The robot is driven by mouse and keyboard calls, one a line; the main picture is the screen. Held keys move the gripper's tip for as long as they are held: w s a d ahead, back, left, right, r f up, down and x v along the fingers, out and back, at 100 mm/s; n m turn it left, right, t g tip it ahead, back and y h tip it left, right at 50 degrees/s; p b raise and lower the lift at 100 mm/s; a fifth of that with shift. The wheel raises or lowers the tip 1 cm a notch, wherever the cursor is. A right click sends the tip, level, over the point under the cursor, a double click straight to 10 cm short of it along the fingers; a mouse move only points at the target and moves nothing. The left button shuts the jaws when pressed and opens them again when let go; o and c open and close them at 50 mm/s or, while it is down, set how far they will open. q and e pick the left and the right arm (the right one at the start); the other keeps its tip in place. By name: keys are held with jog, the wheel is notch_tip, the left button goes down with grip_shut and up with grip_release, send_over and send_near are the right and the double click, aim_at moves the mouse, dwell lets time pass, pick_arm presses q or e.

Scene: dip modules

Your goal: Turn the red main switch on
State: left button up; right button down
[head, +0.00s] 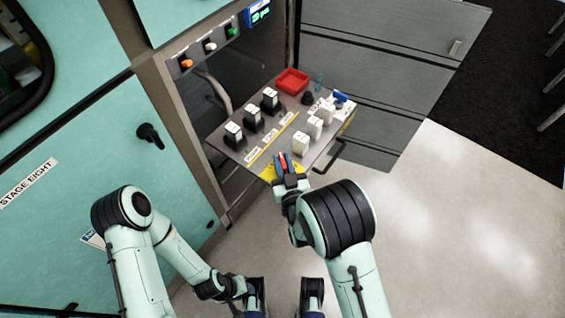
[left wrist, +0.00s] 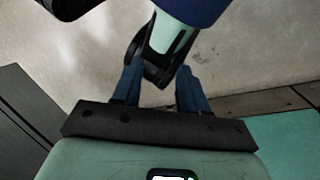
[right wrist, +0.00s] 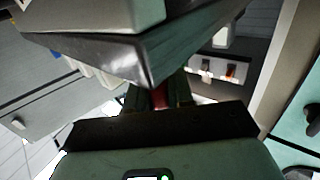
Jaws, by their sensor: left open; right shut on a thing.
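The red main switch (head: 284,159) sits at the front corner of the pulled-out grey tray, by a yellow plate (head: 268,172). My right gripper (head: 283,168) is shut on the switch, its blue fingers on both sides of the red handle. In the right wrist view the red handle (right wrist: 160,98) shows between the fingers, partly hidden by a dark edge above. The handle's exact angle cannot be told. My left gripper (left wrist: 158,88) is open and empty, low over the floor, away from the tray.
The tray (head: 232,151) carries black modules (head: 252,118), white modules (head: 301,143), a red bin (head: 292,81) and a blue-handled item (head: 341,97). A black handle (head: 331,156) juts from its front. An open grey door (head: 385,60) stands behind.

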jog(key=n+g+y+b, duration=0.1)
jog(key=y, duration=0.1)
jog(key=n+g+y, duration=0.1)
jog(key=n+y, duration=0.1)
jog(key=n+g+y+b, duration=0.1)
jog(key=n+y, duration=0.1)
jog(key=y, duration=0.1)
jog(key=shift+w+d+g+b, duration=0.15)
jog(key=shift+d+g+b, duration=0.1)
jog(key=shift+g+b, duration=0.15)
pick_arm(q)
jog(key=w+a+f+t+y+b, duration=0.1)
jog(key=w+a+f+t, duration=0.1)
jog(key=w+f, duration=0.3)
jog(key=shift+w+a+n, duration=0.3)
jog(key=shift+w+a, duration=0.3)
jog(key=shift+w, duration=0.3)
pick_arm(e)
jog(key=shift+a+n+g+y, duration=0.15)
jog(key=shift+n+g+y, duration=1.25)
jog(key=shift+g+y, duration=0.1)
pick_arm(q)
jog(key=shift+f, duration=0.1)
pick_arm(e)
jog(key=shift+r, duration=0.1)
jog(key=c, duration=1.1)
grip_release()
jog(key=shift+a, duration=0.1)
